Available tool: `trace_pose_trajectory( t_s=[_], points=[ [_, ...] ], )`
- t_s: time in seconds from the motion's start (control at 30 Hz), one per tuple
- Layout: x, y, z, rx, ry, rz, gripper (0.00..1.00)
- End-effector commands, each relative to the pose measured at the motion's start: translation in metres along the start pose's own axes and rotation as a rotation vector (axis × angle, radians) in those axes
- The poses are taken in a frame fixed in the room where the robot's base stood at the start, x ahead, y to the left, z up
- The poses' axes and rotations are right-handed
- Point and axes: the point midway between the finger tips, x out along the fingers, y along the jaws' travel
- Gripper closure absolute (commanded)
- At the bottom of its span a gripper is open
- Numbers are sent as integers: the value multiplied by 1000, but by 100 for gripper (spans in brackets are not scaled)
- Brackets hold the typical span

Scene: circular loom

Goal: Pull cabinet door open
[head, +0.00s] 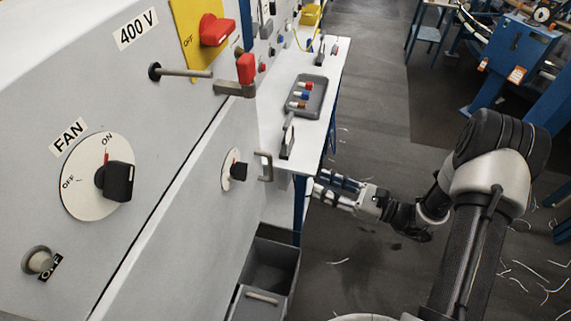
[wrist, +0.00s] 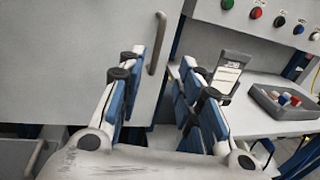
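The grey cabinet door (wrist: 80,55) fills the left of the wrist view. It looks shut, with a dark seam along its right edge. A grey bar handle (wrist: 158,45) stands upright near that edge; in the head view the handle (head: 265,166) juts out beside a small dial. My gripper (wrist: 162,66) is open and empty, its two blue-padded fingers apart. The handle appears in the gap between the fingertips, ahead of them. In the head view my gripper (head: 318,188) points left toward the handle, a short way off and apparently not touching it.
A white bench (head: 310,125) with a grey tray (head: 308,95) of small coloured parts lies just beyond my gripper. The floor (head: 370,270) beneath my arm is open, with scattered threads.

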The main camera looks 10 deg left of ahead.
Motion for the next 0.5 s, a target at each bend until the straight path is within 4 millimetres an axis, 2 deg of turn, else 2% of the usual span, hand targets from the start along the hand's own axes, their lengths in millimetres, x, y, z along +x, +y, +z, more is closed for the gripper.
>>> trace_pose_trajectory(
  t_s=[0.17,0.5],
  points=[
    [16,1,0,-17,0,5,68],
    [87,2,-1,-15,-1,6,68]
  ],
)
